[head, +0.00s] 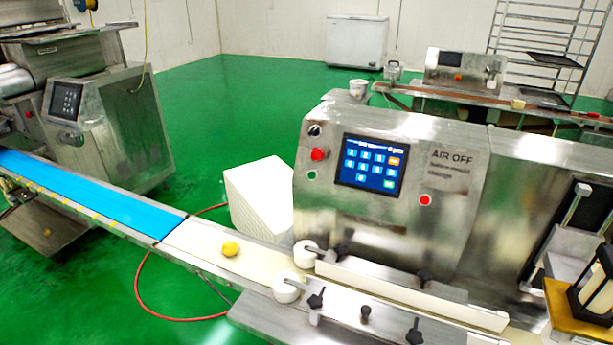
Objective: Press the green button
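The steel encrusting machine (400,125) stands in the right half of the head view with its control face toward me. A small green button (312,175) sits at the left edge of that face, below a larger red knob (318,154). Nothing covers the green button. To its right is a lit blue touchscreen (372,165) with a keypad, which also has a small green key (388,184). Neither of my grippers can be made out in this view.
A conveyor with a blue belt (85,190) and a pale section runs below the panel, carrying a yellow ball (230,249). A white block (258,195) stands left of the machine. A red round button (425,200) sits right of the screen. Green floor is open behind.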

